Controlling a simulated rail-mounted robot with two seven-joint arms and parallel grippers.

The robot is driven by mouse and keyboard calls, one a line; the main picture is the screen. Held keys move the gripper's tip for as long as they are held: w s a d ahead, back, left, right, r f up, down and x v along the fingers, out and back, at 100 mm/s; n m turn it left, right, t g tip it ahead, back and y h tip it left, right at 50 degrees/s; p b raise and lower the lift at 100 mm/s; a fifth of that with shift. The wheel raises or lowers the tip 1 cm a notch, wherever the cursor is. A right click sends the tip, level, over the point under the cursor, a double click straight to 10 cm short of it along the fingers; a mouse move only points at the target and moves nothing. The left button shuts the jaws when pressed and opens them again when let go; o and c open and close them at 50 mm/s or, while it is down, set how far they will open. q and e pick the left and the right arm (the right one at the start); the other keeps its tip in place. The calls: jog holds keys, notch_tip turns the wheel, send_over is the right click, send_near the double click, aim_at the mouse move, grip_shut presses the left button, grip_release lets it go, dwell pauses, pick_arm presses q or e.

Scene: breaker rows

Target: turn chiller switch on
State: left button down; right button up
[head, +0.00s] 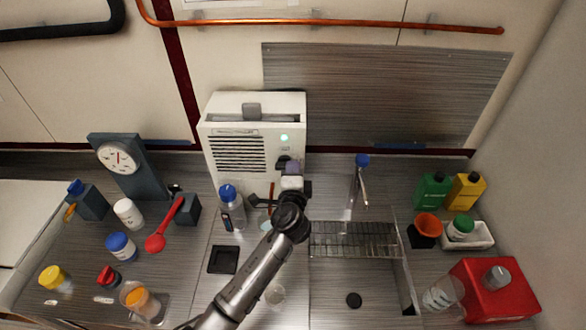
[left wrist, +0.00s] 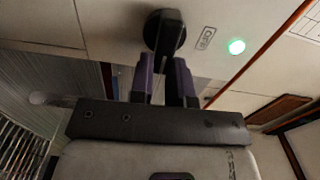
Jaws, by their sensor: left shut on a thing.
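The chiller is a white box (head: 237,176) with a slatted vent, standing against the back wall. Its green light (head: 284,138) is lit, and it also glows in the left wrist view (left wrist: 236,47). The black rotary switch (left wrist: 165,18) is on the front face below the light. My left gripper (head: 287,164) is at the switch, its purple-grey fingers shut on the switch's dark handle, as the left wrist view shows (left wrist: 164,62). My right gripper is not in view.
A blue-capped bottle (head: 230,208) stands just left of my arm, before the chiller. A clock stand (head: 130,166) and several jars are on the left.

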pick_arm(q)
jog(key=shift+f+m, duration=0.1)
jog(key=shift+m, duration=0.2)
dwell(0.4)
jog(key=c, duration=1.1)
grip_release()
jog(key=shift+s, duration=0.1)
jog(key=s, duration=0.4)
jog(key=s+b, duration=0.1)
jog(key=s, duration=0.4)
jog(key=s+a+b, duration=0.1)
jog(key=s, duration=0.3)
jog(key=shift+s, duration=0.3)
